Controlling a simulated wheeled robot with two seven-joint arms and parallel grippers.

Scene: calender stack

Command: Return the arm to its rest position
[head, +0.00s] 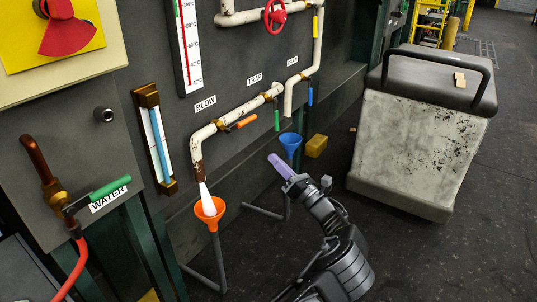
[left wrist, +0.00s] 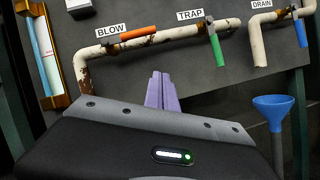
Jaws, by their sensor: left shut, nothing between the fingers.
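My left gripper (head: 277,163) is shut and empty, with its purple fingers pressed together. It hangs in free space in front of the panel, just left of and below the blue funnel (head: 290,143) in the head view. In the left wrist view the closed fingers (left wrist: 160,88) point at the panel below the BLOW and TRAP labels, apart from the pipe. My left arm (head: 340,250) reaches up from the bottom of the head view. My right gripper is not in view.
The pipe carries an orange handle (head: 246,121), a green handle (head: 277,120) and a blue handle (head: 310,96). A white stream runs into the orange funnel (head: 209,210). A worn grey box (head: 415,150) stands right. Dark floor (head: 450,260) lies clear at lower right.

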